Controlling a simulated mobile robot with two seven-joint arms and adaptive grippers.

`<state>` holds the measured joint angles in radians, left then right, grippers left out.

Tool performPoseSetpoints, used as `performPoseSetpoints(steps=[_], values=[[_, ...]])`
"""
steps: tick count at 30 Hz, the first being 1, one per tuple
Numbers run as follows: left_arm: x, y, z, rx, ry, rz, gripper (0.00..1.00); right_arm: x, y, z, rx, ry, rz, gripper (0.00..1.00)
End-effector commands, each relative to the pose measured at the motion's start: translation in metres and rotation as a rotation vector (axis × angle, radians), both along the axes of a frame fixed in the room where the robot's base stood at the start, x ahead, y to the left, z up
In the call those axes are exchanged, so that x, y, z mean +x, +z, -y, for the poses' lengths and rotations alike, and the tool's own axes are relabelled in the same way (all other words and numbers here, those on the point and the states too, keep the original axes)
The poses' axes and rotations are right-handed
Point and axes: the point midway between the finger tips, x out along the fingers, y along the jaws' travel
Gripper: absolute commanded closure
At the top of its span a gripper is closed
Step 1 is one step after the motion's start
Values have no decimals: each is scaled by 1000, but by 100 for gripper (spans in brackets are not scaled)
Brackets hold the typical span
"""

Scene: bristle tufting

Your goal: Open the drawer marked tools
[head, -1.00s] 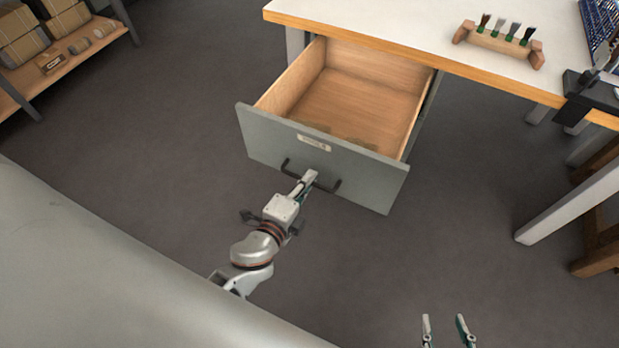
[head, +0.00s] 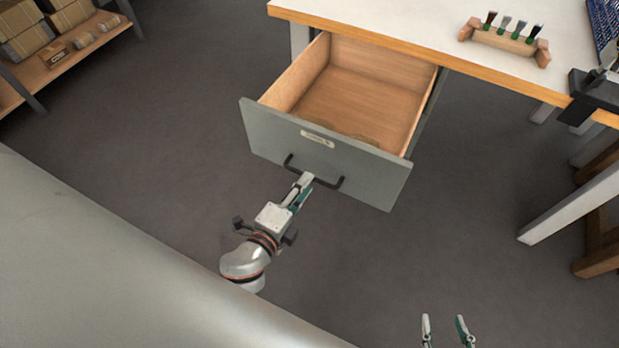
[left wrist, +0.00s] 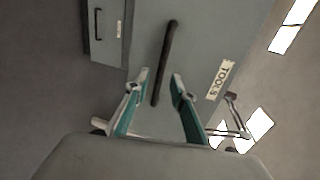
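The tools drawer (head: 330,160) has a grey front and a wooden inside, and it stands pulled well out from under the bench. Its TOOLS label (left wrist: 219,80) is readable in the left wrist view. Its dark bar handle (head: 330,184) also shows in the left wrist view (left wrist: 166,55). My left gripper (head: 304,181) is at the handle, just in front of the drawer. In the left wrist view its fingers (left wrist: 157,82) are spread apart, with the handle's lower end seen between them. My right gripper (head: 446,322) is open and empty at the bottom edge, away from the drawer.
The white bench top (head: 400,20) with a wooden edge is above the drawer. It carries a wooden brush rack (head: 505,42). A shelf with boxes (head: 75,48) is at upper left. Another grey drawer (left wrist: 104,30) shows in the left wrist view. The floor left of the drawer is clear.

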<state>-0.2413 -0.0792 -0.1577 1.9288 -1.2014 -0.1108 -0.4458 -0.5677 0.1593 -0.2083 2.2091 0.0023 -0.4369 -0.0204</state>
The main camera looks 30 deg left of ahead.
Motion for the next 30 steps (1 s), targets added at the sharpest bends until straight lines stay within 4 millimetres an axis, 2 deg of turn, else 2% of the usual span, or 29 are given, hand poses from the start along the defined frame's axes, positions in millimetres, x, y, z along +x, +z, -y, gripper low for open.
performPoseSetpoints(steps=[3, 9, 26, 30], values=[[-17, 3, 0, -3, 3, -2, 76, 0, 0, 0, 0, 1, 1, 60], [-31, 7, -1, -1, 1, 0, 76, 1, 1, 0, 0, 1, 2, 60], [-33, 7, -1, 0, 0, 1, 76, 1, 1, 0, 0, 2, 2, 60], [-34, 15, -3, -44, 10, 1, 76, 7, 11, -1, 0, 2, 20, 60]])
